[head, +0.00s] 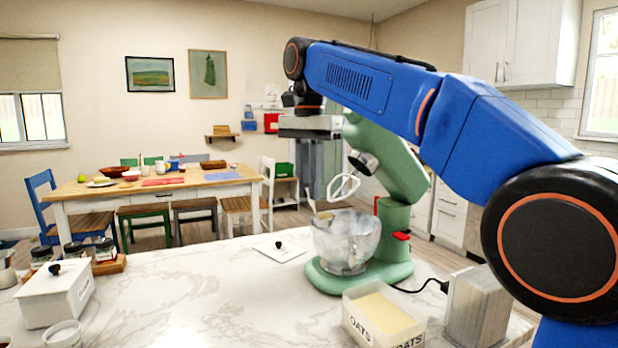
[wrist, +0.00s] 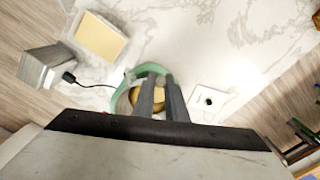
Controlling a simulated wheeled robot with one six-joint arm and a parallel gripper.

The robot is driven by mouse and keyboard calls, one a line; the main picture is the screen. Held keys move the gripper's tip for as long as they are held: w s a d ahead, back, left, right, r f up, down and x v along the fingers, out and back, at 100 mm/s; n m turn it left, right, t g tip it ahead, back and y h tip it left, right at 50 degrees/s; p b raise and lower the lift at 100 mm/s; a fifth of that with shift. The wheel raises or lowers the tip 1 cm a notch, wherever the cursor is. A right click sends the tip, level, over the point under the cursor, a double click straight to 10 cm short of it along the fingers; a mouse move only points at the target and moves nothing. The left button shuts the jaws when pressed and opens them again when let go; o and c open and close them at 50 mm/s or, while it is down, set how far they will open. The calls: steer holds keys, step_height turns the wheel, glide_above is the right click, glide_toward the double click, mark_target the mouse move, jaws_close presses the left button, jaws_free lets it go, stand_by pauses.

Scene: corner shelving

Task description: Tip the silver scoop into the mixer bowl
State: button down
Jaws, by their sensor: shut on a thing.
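The silver mixer bowl (head: 347,243) stands on the green stand mixer (head: 397,215), with the mixer head tilted up and its beater (head: 343,187) hanging above the bowl. My gripper (head: 312,188) points down over the left side of the bowl. It is shut on the scoop (head: 322,214), which is small in the head view, at the bowl's rim. In the wrist view my gripper's fingers (wrist: 160,80) reach over the mixer, and a tan, rounded patch shows behind them. The fingers hide much of the scoop and bowl there, so I cannot tell the scoop's exact tilt or contents.
An open oats tub (head: 383,318) stands in front of the mixer, beside a grey metal block (head: 476,306) and a black cord. A white lid with a dark knob (head: 279,250) lies left of the bowl. A white lidded box (head: 55,295) and jars stand far left. The counter between is clear.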

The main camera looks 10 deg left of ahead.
steer(key=shift+d+y, duration=4.45)
steer(key=shift+y, duration=0.25)
steer(key=w+d+f+g+y, duration=0.1)
steer(key=d+f+y, duration=0.6)
steer(key=y, duration=0.3)
steer(key=shift+w+d+g+y, duration=0.2)
steer(key=shift+w+g+y, duration=0.1)
steer(key=shift+g, duration=0.1)
steer(key=shift+f, duration=0.1)
